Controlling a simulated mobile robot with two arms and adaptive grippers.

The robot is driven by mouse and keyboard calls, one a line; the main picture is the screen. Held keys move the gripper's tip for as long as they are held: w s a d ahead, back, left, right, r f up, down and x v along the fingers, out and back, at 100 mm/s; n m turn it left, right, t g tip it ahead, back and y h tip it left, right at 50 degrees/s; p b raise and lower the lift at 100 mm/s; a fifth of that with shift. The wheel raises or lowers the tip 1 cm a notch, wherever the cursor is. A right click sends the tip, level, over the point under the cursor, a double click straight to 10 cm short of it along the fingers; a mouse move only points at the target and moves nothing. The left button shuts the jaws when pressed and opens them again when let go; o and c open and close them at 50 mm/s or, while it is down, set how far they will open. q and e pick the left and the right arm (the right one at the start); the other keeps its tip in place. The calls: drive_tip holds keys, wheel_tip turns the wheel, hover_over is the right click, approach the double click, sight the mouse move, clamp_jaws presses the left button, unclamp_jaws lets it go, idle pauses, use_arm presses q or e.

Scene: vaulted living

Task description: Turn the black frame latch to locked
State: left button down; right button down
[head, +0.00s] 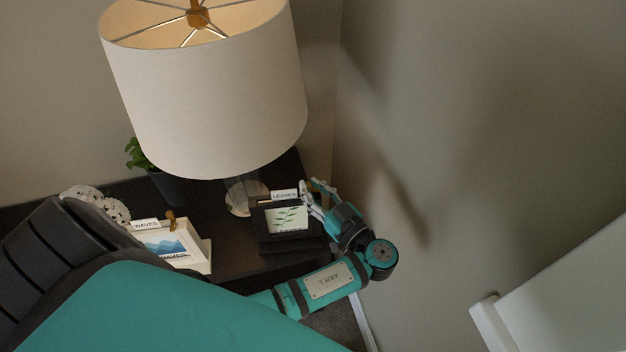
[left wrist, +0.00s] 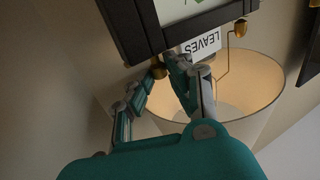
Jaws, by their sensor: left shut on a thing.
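The black frame (head: 262,228) stands on the dark table, with a green leaf picture and a white "LEAVES" label on top. It fills the top of the left wrist view (left wrist: 205,18), upside down. Its small brass latch (left wrist: 158,71) is at the frame's edge beside the label, partly covered by fingers. My left gripper (head: 313,190) is at the frame's upper right corner, shut on the latch. Its fingers lie around the brass piece in the left wrist view (left wrist: 155,79). The latch's exact angle is hard to tell. My right gripper is out of view.
A white "WAVES" frame (head: 192,243) with its own brass latch (head: 171,219) stands to the left. A large lit lamp (head: 205,95) rises close behind the black frame. A potted plant (head: 170,187) is farther left. The wall (head: 480,130) is close on the right.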

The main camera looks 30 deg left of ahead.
use_arm(q)
drive_tip(key=t, duration=0.1)
drive_tip(key=m+t, duration=0.1)
drive_tip(key=m+t+h+b, duration=0.1)
drive_tip(key=shift+s+a+f, duration=0.2)
drive_tip(key=shift+s, duration=0.05)
drive_tip(key=shift+r+m+t+h, duration=0.2)
drive_tip(key=shift+m+t+h, duration=0.3)
drive_tip(key=shift+t, duration=0.1)
drive_tip(key=c, duration=1.5)
unclamp_jaws()
drive_tip(key=shift+c, duration=0.2)
drive_tip(key=v, duration=1.2)
